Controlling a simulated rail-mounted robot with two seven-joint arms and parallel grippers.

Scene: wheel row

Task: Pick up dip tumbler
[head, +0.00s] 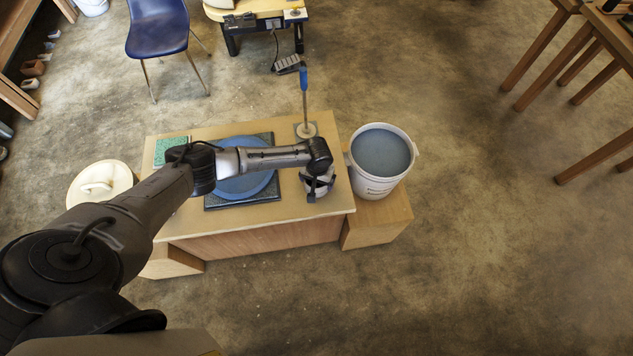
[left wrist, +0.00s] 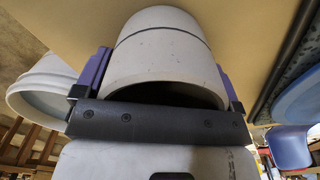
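The dip tumbler, a pale grey-white cup with a thin dark line around it, stands on the work table beneath my left gripper (head: 319,190). The left wrist view shows the tumbler (left wrist: 165,55) large, with its open mouth facing the camera. The purple-padded fingers of my left gripper (left wrist: 165,82) lie one on each side of it, very close to its wall. I cannot tell whether they press on it or leave a slight gap. In the head view my wrist hides much of the tumbler. My right gripper is not in view.
A white bucket (head: 370,187) of blue-grey liquid stands just right of the tumbler. A blue disc (head: 240,186) on a dark mat lies to the left. A blue-handled tool (head: 304,88) stands upright behind. A lidded white tub (head: 92,190) is at far left.

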